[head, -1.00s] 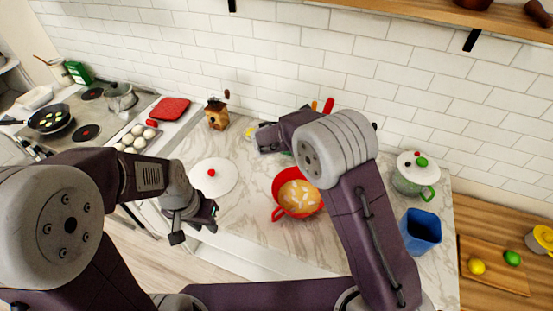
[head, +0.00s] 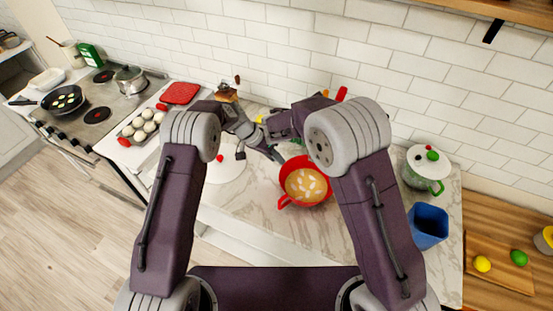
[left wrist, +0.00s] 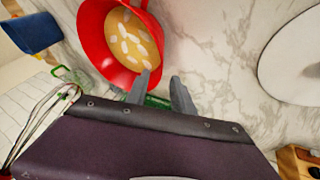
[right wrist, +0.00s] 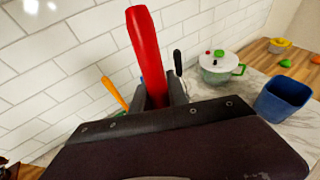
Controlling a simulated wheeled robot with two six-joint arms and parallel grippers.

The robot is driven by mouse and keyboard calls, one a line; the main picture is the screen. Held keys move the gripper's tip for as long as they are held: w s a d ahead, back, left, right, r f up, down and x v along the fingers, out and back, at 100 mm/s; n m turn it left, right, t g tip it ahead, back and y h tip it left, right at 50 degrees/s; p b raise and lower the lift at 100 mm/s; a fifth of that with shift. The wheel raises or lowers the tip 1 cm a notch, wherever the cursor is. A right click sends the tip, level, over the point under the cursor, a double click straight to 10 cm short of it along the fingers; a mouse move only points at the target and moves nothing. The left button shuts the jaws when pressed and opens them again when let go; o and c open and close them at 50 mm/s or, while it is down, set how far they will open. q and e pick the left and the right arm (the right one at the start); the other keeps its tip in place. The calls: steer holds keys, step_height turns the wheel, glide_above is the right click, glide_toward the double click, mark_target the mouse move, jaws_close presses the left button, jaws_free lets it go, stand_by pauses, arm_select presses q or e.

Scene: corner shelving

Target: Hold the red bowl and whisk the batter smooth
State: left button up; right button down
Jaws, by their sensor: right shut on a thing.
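The red bowl (head: 287,200) stands on the marble counter with tan batter (head: 306,185) and pale lumps in it. It also shows in the left wrist view (left wrist: 92,45). My left gripper (left wrist: 160,82) is open and empty, its fingertips close to the bowl's rim; I cannot tell if they touch. My right gripper (right wrist: 161,92) is shut on a red handle (right wrist: 146,45), behind the bowl near the wall. Wire loops like a whisk's (left wrist: 35,118) show in the left wrist view; their join to the handle is hidden. My right gripper's fingers are hidden in the head view.
A white round lid or plate (head: 228,168) lies left of the bowl. A blue cup (head: 428,225) and a lidded pot (head: 420,170) stand to the right. An orange handle (right wrist: 113,92) stands near the wall. Bare marble lies in front of the bowl.

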mark_target(295, 177)
arm_select(q)
steer(key=x, duration=1.2)
steer(key=shift+a, duration=0.1)
jaws_close()
stand_by(1.1)
steer(key=shift+c, duration=0.7)
jaws_free()
jaws_close()
